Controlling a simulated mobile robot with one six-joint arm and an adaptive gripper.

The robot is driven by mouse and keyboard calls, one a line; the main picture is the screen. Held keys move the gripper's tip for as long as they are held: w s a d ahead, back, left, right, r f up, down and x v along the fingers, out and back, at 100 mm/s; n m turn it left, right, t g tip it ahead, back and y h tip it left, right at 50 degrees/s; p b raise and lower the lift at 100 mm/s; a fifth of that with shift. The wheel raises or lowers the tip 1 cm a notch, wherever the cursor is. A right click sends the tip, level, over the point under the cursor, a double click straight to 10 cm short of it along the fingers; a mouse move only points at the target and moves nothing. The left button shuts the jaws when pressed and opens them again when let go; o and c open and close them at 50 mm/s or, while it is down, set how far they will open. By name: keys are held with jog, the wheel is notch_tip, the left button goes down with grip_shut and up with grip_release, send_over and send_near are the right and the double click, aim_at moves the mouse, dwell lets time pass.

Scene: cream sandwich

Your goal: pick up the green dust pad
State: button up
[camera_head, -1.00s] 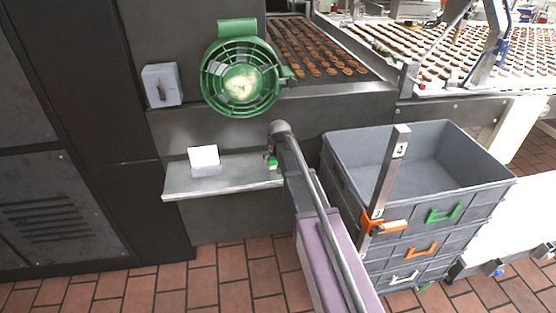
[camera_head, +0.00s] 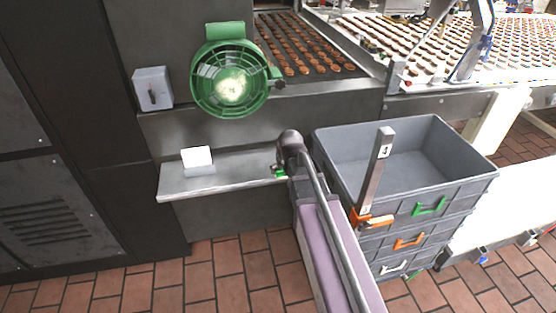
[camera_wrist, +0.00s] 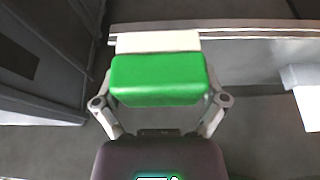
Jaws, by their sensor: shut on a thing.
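The green dust pad (camera_wrist: 158,80) is a green block with a whitish layer (camera_wrist: 158,41) on its far side. In the wrist view it sits between the two fingers of my gripper (camera_wrist: 158,95), which is shut on it. In the head view only a small bit of green (camera_head: 280,173) shows beside my wrist, by the right end of the metal shelf (camera_head: 225,183). My arm hides most of the gripper there.
A white block (camera_head: 197,157) stands on the shelf. A green fan (camera_head: 230,82) and a grey switch box (camera_head: 153,88) are above it. Stacked grey crates (camera_head: 410,170) with a grey upright post (camera_head: 377,168) stand close right of my arm.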

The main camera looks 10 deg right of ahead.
jog(key=shift+s+d+r, duration=0.1)
jog(key=shift+s+d, duration=0.15)
jog(key=shift+s, duration=0.55)
jog(key=shift+s+d+r, duration=0.1)
jog(key=shift+s+d, duration=0.1)
jog(key=shift+s, duration=0.6)
jog(key=o, duration=0.4)
jog(key=shift+c, duration=1.3)
